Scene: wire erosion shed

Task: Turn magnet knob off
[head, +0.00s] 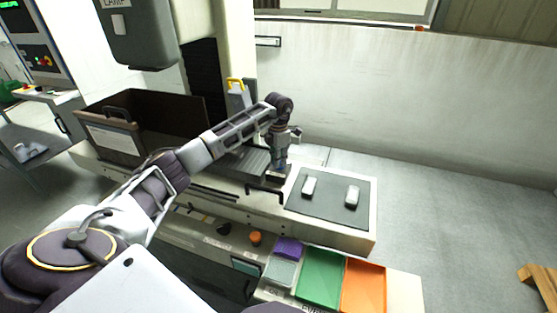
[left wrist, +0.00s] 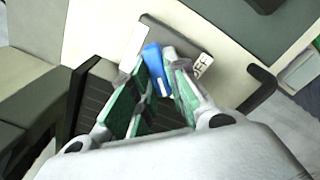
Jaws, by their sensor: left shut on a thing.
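The magnet knob (left wrist: 153,58) is a blue handle in the left wrist view, on a dark plate with white labels. The label to its right (left wrist: 203,66) reads OFF. My left gripper (left wrist: 164,78) has its green-padded fingers on both sides of the knob and is shut on it. The knob lies slanted in that view, its upper end leaning slightly left. In the head view my left gripper (head: 280,168) points down at the machine bed, and the knob is hidden by it. My right gripper is not in view.
A dark mat (head: 330,203) with two pale blocks lies right of the gripper. A black bar handle (head: 265,190) stands close by. An open brown tank (head: 165,115) is at left. A purple, green and orange tray row (head: 320,278) is in front.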

